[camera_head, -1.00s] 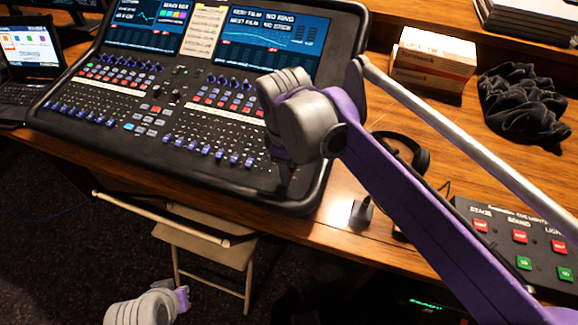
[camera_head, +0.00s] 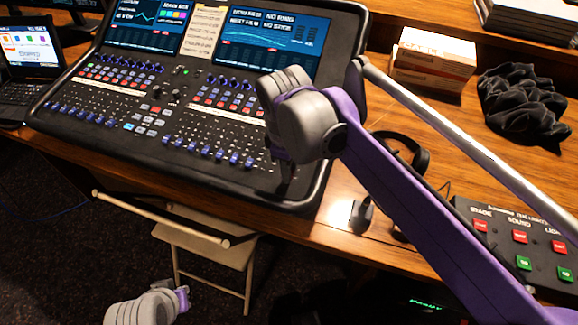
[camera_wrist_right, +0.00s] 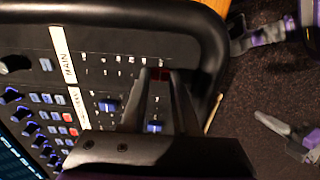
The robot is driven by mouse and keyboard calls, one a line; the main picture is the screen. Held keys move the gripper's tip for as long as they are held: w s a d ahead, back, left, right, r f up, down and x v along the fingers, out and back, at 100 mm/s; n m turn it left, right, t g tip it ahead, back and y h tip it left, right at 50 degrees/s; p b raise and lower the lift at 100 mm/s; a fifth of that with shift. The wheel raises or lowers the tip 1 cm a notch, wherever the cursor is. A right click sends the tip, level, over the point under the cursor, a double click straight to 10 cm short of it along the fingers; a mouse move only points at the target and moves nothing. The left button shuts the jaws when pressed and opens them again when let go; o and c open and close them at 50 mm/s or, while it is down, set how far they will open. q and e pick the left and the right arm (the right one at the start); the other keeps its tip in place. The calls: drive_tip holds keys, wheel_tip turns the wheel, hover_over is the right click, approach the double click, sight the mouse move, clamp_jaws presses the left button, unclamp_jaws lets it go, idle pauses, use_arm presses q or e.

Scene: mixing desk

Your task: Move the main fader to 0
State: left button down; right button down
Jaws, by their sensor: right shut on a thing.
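The mixing desk (camera_head: 312,190) is a black console on the wooden table, with rows of blue-capped faders and knobs. In the right wrist view a white strip reads MAIN (camera_wrist_right: 68,68), beside a scale of markings. My right gripper is shut on this cap. In the head view the right gripper (camera_head: 286,186) hides it. My left gripper (camera_head: 182,297) is low, away from the desk; its jaws are unclear.
Headphones (camera_head: 416,152), a small black object (camera_head: 362,213) and a button box (camera_head: 508,250) lie right of the desk. Boxes (camera_head: 434,60) and a black cloth (camera_head: 524,102) are behind. A laptop (camera_head: 28,58) stands at left, a folding chair (camera_head: 212,248) in front.

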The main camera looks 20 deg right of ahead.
idle(0.5)
drive_tip(key=w+d, duration=0.1)
drive_tip(key=w, duration=0.1)
drive_tip(key=w+d+p, duration=0.1)
drive_tip(key=w, duration=0.1)
drive_tip(key=w+d+p, duration=0.1)
drive_tip(key=w+d, duration=0.1)
drive_tip(key=shift+w+d+r, duration=0.1)
drive_tip(key=shift+w+r, duration=0.05)
drive_tip(key=shift+r, duration=0.25)
drive_tip(key=c, duration=0.6)
unclamp_jaws()
drive_tip(key=shift+c, duration=0.2)
drive_tip(key=shift+r, duration=0.1)
wheel_tip(320, 180, up, 11)
drive_tip(key=s+p, duration=0.1)
drive_tip(key=shift+a+f+p, duration=0.2)
drive_tip(key=shift+a+p, duration=0.15)
drive_tip(key=shift+p, duration=0.05)
